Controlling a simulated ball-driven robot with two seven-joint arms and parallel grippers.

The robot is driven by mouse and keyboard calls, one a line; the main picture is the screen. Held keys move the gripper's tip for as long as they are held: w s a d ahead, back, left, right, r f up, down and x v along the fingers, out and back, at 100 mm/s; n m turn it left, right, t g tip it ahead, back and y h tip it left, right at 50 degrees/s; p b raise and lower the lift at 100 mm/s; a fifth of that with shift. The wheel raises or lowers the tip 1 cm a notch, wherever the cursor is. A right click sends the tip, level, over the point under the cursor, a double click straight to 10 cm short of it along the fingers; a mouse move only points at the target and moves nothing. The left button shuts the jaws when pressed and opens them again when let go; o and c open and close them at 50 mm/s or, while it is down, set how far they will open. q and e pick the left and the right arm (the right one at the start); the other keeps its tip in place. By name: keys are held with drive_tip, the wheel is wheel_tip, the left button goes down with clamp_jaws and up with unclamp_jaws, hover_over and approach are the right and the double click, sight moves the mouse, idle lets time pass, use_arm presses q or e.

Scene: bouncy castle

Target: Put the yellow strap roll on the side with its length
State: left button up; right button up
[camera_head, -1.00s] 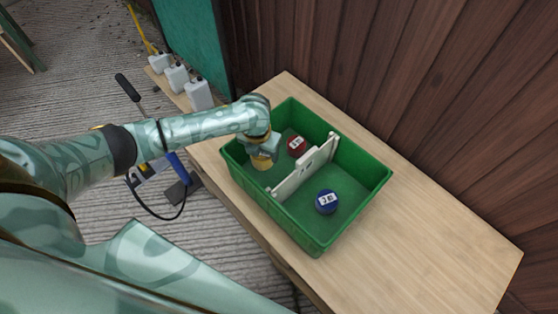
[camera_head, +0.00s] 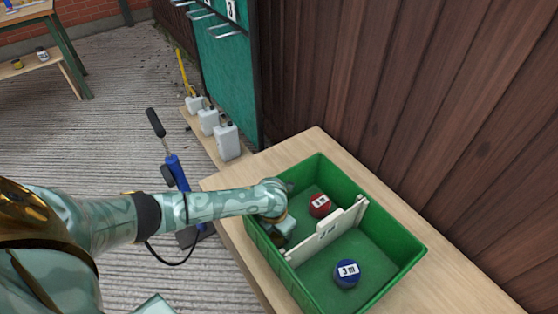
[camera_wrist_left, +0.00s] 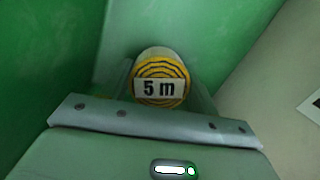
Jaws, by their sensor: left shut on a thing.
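The yellow strap roll (camera_wrist_left: 160,82), labelled "5 m", is between the fingers of my left gripper (camera_wrist_left: 160,95), its label facing the wrist camera. In the head view my left gripper (camera_head: 284,232) reaches into the left compartment of the green crate (camera_head: 400,262) and hides the yellow roll. Whether the roll touches the crate floor cannot be told. A white divider (camera_head: 310,244) splits the crate and bears a small label, unreadable here. A red roll (camera_head: 320,206) lies in the same compartment, its label too small to read surely. A blue roll (camera_head: 348,273), labelled "3 m", lies in the other compartment.
The crate stands on a wooden table (camera_head: 445,268) against a brown plank wall (camera_head: 400,90). White canisters (camera_head: 227,140) stand on a low board at the left. A blue pump-like tool (camera_head: 178,172) stands on the floor near my left arm.

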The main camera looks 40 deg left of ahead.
use_arm(q)
drive_tip(key=shift+f, duration=0.2)
drive_tip(key=o, duration=1.2)
drive_tip(key=shift+c, duration=0.2)
drive_tip(key=shift+r, duration=0.1)
drive_tip(key=shift+r, duration=0.15)
wheel_tip(320, 180, up, 12)
drive_tip(key=s+p, duration=0.1)
drive_tip(key=p, duration=0.6)
drive_tip(key=shift+s, duration=0.25)
use_arm(e)
drive_tip(key=shift+m+t+y, duration=0.3)
drive_tip(key=shift+m+y, duration=0.1)
drive_tip(key=shift+m, duration=0.1)
drive_tip(key=a+r, duration=0.2)
drive_tip(key=r, duration=0.1)
drive_tip(key=a+r, duration=0.1)
drive_tip(key=shift+s+r, duration=0.25)
drive_tip(key=shift+r, duration=0.15)
use_arm(q)
drive_tip(key=shift+a, duration=0.1)
